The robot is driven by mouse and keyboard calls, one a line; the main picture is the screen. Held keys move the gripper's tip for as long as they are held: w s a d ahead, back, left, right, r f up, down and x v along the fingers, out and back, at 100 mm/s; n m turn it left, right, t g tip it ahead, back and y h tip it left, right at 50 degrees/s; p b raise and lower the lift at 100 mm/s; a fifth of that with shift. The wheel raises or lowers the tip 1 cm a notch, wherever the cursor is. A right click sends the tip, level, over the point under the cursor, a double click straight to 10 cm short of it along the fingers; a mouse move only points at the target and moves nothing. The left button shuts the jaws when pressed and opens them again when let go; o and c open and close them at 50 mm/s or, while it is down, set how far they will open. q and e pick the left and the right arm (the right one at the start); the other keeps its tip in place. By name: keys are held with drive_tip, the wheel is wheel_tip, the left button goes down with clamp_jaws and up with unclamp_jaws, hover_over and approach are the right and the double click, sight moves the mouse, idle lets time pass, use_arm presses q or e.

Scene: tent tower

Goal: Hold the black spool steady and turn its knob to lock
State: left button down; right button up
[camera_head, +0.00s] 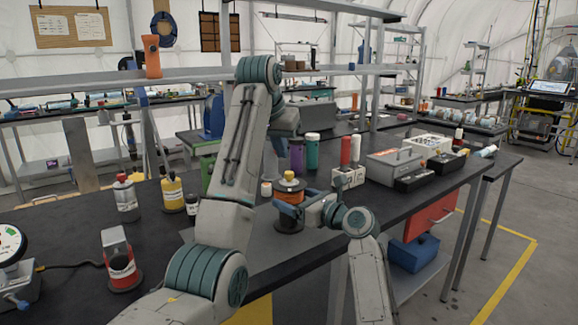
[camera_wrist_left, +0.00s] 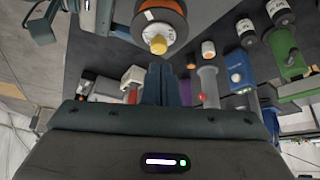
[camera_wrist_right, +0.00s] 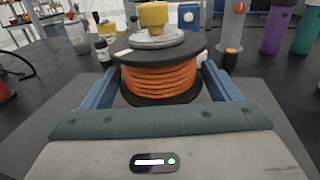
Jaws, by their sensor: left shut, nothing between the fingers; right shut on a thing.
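The black spool (camera_head: 290,226) stands on the dark bench, wound with orange cable. Its yellow knob (camera_head: 289,175) is on top, and it shows large in the right wrist view (camera_wrist_right: 153,15). My right gripper (camera_head: 289,204) is shut on the spool, with one blue finger on each side of it in the right wrist view. My left gripper (camera_wrist_left: 163,84) is shut and empty; its fingertips are apart from the knob (camera_wrist_left: 158,44) in the left wrist view. In the head view, my left arm hides the left fingers.
Purple and green cylinders (camera_head: 312,150), a white holder (camera_head: 348,177) and a grey toolbox (camera_head: 395,163) stand behind and right of the spool. The bench edge lies in front.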

sight(289, 177)
use_arm(q)
drive_tip(key=shift+d+f, duration=0.15)
drive_tip(key=shift+f, duration=1.4)
drive_tip(key=shift+d+f, duration=0.1)
drive_tip(key=shift+f, duration=1.4)
drive_tip(key=shift+w, duration=0.25)
drive_tip(key=shift+w+a, duration=0.1)
